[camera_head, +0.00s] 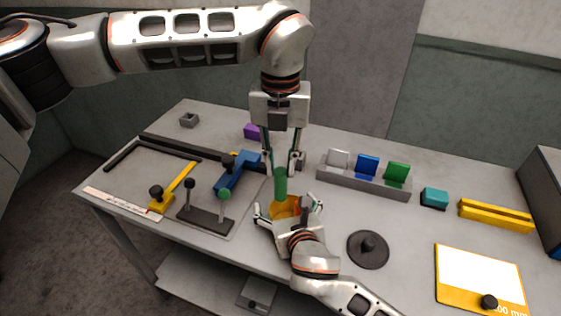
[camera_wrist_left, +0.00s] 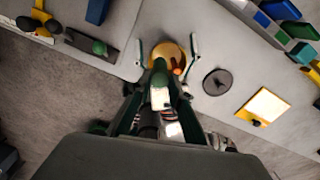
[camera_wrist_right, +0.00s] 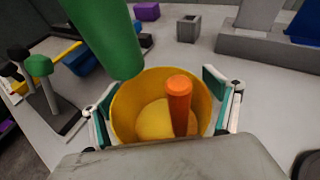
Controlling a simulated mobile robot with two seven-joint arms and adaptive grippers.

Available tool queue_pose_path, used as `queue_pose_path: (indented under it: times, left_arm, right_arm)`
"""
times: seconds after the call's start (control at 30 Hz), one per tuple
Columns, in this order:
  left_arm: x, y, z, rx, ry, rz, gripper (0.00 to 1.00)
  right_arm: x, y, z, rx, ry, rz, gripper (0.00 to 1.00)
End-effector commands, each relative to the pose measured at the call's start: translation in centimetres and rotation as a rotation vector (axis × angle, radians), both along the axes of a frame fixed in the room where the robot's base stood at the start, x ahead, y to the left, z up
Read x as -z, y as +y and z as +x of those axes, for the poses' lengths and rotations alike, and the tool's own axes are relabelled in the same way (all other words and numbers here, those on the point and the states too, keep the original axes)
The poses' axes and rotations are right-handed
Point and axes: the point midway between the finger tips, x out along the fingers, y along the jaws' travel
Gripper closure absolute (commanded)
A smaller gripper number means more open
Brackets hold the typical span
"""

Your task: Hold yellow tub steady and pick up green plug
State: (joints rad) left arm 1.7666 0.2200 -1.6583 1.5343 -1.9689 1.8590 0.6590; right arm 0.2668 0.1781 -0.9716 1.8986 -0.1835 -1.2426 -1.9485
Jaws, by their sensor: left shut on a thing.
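The green plug (camera_head: 280,187) is an upright green cylinder. My left gripper (camera_head: 283,163) points down and is shut on its top, holding it above the yellow tub (camera_head: 288,211). In the right wrist view the green plug (camera_wrist_right: 106,38) hangs above and to the left of the tub (camera_wrist_right: 122,104), clear of its rim. An orange plug (camera_wrist_right: 179,107) stands inside the tub. My right gripper (camera_head: 288,206) has its fingers spread on either side of the tub; they look open, with small gaps to the wall in the left wrist view.
A dark round disc with a knob (camera_head: 368,249) lies right of the tub. A grey rack (camera_head: 363,182) with white, blue and green pieces stands behind. A stand with knobbed posts (camera_head: 205,218) and a blue tool (camera_head: 236,172) lie left. Table between disc and rack is clear.

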Motion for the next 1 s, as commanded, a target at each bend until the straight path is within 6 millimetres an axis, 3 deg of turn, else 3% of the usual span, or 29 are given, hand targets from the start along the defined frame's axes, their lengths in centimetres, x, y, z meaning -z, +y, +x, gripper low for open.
queue_pose_path:
  times: [0.37,0.8,1.0]
  left_arm:
    - [0.0,0.0,0.0,0.000,0.000,0.000,1.00]
    - [0.0,0.0,0.0,0.000,0.000,0.000,1.00]
    - [0.0,0.0,0.0,0.000,0.000,0.000,1.00]
  right_arm:
    - [-0.4,-0.3,-1.0,0.000,-0.001,0.000,0.12]
    - [-3.6,-2.2,-8.5,-0.001,0.000,0.001,0.12]
    - [-4.4,-2.7,-10.4,-0.001,0.000,0.000,0.12]
